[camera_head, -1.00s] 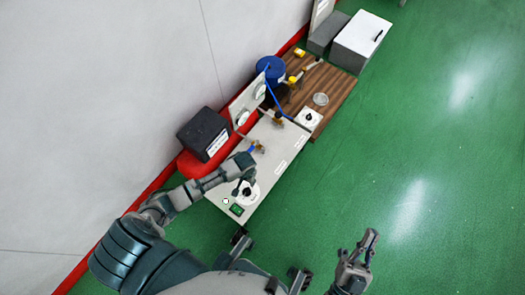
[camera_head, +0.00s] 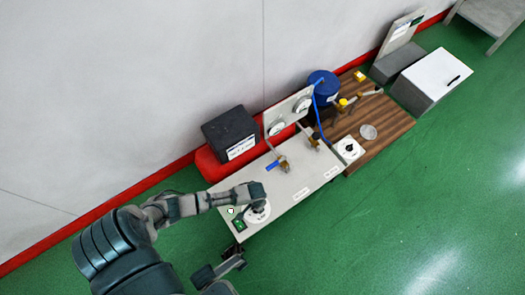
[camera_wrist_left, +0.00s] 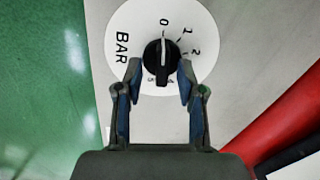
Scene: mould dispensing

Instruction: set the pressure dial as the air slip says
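The pressure dial is a round white plate (camera_wrist_left: 120,75) marked BAR, 0, 1 and 2, with a black knob (camera_wrist_left: 160,58) in its middle. The knob's white line points at or close to 0. In the head view the dial plate (camera_head: 262,217) sits at the near end of the grey bench panel. My left gripper (camera_wrist_left: 160,68) is open, its fingertips on either side of the knob with a small gap visible at each. In the head view my left gripper (camera_head: 256,194) covers part of the dial. I cannot make out which paper is the air slip.
A green switch (camera_head: 239,225) and white button (camera_head: 231,210) are beside the dial. A second dial (camera_head: 348,149) and a glass dish (camera_head: 368,132) are right. Green floor in front is clear.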

